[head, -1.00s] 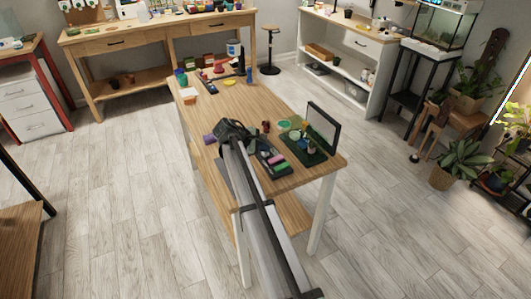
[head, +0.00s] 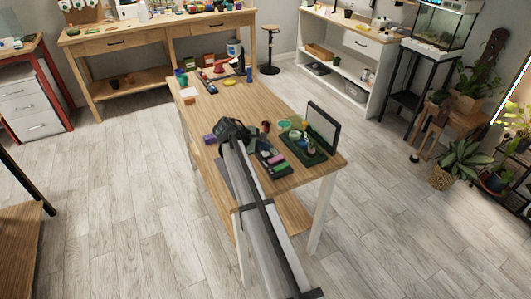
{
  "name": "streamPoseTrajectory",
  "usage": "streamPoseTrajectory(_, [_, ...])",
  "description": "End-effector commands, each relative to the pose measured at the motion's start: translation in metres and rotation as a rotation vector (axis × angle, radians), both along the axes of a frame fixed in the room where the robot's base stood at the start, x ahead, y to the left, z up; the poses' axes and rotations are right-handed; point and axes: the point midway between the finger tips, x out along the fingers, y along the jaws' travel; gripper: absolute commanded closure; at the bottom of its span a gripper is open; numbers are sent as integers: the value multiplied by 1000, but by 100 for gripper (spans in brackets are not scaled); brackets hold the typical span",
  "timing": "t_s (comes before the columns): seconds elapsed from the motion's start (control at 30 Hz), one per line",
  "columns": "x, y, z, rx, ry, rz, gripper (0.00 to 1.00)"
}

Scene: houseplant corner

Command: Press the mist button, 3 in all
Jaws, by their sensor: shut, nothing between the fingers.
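I cannot make out which part, if any, is the mist button. My gripper is apart from the green base.
A dark tray (head: 263,149) with coloured blocks lies between my arm and the green base. A purple block (head: 209,139) is left of my gripper. A teal dish (head: 284,124) is behind the base. The tabletop (head: 240,100) beyond my gripper is largely clear.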

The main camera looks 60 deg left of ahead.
Motion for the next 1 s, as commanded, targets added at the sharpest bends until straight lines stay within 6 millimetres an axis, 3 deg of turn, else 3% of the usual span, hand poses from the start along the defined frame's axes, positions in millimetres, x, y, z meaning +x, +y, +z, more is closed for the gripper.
streamPoseTrajectory(0.67, [0, 0, 14, 1, -1, 0, 100])
streamPoseTrajectory(1.0, [0, 0, 38, 1, -1, 0, 100])
